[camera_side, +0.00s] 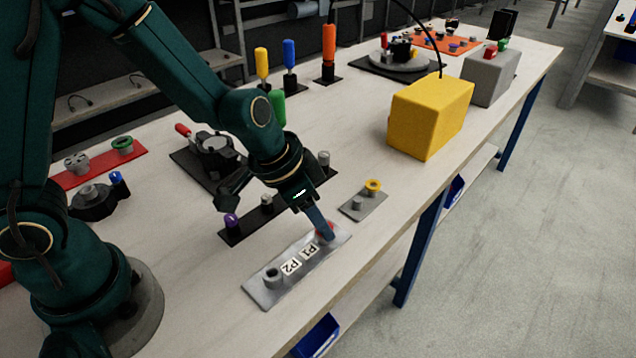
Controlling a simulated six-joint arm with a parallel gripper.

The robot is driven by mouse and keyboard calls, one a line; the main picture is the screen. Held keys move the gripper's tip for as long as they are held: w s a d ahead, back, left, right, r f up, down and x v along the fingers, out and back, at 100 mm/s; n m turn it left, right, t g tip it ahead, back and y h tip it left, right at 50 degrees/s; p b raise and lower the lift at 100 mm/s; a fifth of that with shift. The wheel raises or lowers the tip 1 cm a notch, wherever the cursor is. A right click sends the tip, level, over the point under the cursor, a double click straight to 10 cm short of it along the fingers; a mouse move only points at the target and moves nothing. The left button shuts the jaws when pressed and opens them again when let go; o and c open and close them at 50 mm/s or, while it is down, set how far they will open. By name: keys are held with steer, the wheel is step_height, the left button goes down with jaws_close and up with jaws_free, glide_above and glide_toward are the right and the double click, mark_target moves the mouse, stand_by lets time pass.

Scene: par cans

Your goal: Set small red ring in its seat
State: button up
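The small red ring (322,227) shows as a bit of red at the far end of a grey metal plate (283,284), beside the label P1. My gripper (326,234) points down at that end of the plate, and its finger covers part of the ring. I cannot tell whether the fingers are closed on the ring or whether the ring is fully down in a seat. The plate carries labels P1 and P2, and a grey round seat (272,274) stands by P2 at the near end.
A small grey plate (358,209) with a yellow ring (373,186) lies right of my gripper. A dark strip (243,228) with a purple knob (231,220) lies to the left. A yellow box (430,115) stands farther back. Table is clear toward its right edge.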

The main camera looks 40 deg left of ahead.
steer(key=o, duration=0.6)
steer(key=shift+c, duration=0.2)
steer(key=shift+r, duration=0.1)
steer(key=shift+s+r, duration=0.15)
steer(key=shift+r, duration=0.35)
steer(key=shift+v, duration=2)
steer(key=shift+s+a, duration=0.1)
